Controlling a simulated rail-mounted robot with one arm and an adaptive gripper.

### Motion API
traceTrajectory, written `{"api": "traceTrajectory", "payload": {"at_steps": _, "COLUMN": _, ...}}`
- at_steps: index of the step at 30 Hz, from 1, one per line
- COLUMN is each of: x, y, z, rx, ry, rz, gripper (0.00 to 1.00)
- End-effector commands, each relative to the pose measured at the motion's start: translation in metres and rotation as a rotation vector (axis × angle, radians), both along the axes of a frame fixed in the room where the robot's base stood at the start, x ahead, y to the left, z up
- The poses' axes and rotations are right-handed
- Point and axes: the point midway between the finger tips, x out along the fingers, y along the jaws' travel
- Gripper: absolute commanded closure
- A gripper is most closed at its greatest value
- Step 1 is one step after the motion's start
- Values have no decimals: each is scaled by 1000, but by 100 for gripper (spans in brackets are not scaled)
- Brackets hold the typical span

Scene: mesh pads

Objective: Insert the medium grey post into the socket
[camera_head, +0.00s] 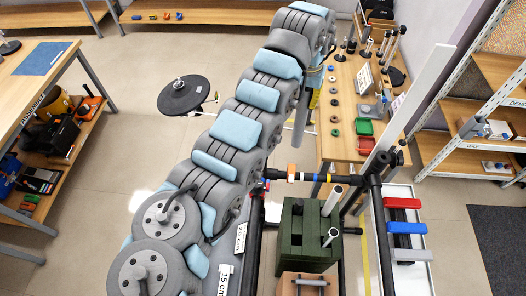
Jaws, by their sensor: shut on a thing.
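A long plain grey post (300,122) hangs nearly upright below the far end of my arm, in front of the table's near left edge in the head view. My gripper (313,97), dark with a yellow mark, is partly hidden by the arm and shut at the post's upper part. Its fingertips do not show clearly. The post's lower end looks free. I cannot make out which thing is the socket; small upright posts and fixtures (366,55) stand toward the back of the wooden table (346,98).
Several rings (334,119) lie along the table's left side. A dark green block (292,240) with light cylinders stands in the foreground. Shelves (480,120) stand right; open floor lies left.

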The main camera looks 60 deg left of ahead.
Motion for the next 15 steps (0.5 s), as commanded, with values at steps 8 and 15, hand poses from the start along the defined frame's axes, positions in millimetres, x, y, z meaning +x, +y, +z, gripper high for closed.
{"api": "traceTrajectory", "payload": {"at_steps": 8, "x": -83, "y": 70, "z": 1, "rx": 1, "ry": -5, "rz": 150, "gripper": 100}}
{"api": "traceTrajectory", "payload": {"at_steps": 15, "x": -104, "y": 85, "z": -3, "rx": 1, "ry": -3, "rz": 185, "gripper": 100}}
